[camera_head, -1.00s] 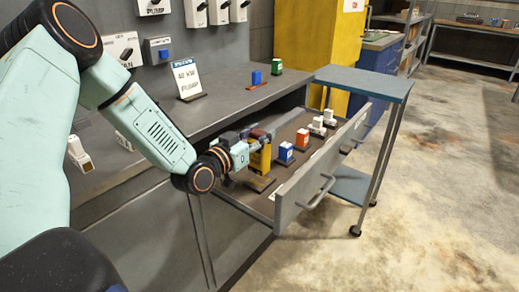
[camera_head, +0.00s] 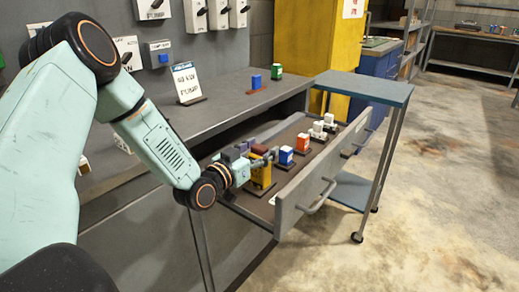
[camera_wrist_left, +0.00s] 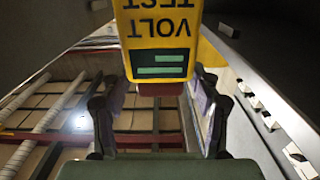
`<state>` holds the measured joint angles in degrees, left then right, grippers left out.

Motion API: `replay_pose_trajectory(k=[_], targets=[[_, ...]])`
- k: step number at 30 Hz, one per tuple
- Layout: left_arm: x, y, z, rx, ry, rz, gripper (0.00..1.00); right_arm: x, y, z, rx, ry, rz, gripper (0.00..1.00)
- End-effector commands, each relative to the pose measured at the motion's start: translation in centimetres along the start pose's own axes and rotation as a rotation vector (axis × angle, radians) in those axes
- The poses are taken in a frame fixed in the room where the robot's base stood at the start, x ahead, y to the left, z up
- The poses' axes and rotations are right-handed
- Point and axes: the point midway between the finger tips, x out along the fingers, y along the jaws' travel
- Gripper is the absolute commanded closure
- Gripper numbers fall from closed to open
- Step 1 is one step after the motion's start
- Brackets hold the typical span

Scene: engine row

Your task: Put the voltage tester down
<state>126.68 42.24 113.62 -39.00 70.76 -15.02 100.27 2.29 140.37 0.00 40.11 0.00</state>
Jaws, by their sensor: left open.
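The yellow voltage tester (camera_head: 260,172) stands upright in the open drawer, on or just over a dark brown base; the contact is too small to tell. In the left wrist view the tester (camera_wrist_left: 160,38) shows upside-down "VOLT TEST" lettering and a dark panel with green bars. My left gripper (camera_head: 246,163) is at the tester's near left side. In the wrist view its fingers (camera_wrist_left: 158,112) are spread wide apart, with gaps beside the tester's lower end. The fingertips are partly hidden in the head view. My right gripper is not in view.
The drawer (camera_head: 300,192) also holds a blue-and-white block (camera_head: 286,155), an orange-and-white block (camera_head: 302,142) and white pieces. Its front panel and handle (camera_head: 317,197) jut out. A blue-topped cart (camera_head: 365,86) stands beside it. The bench (camera_head: 225,106) lies above; open floor is right.

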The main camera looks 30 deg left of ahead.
Motion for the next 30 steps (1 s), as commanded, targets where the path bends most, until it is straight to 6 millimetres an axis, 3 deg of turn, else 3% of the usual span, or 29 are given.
replay_pose_trajectory(k=[10, 30], targets=[[-0.2, -0.1, -0.6, -0.002, 0.000, -0.001, 0.37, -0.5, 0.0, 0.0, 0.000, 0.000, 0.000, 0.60], [-9.7, -0.1, -0.7, -0.004, -0.001, -0.005, 0.37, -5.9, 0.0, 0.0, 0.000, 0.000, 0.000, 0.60]])
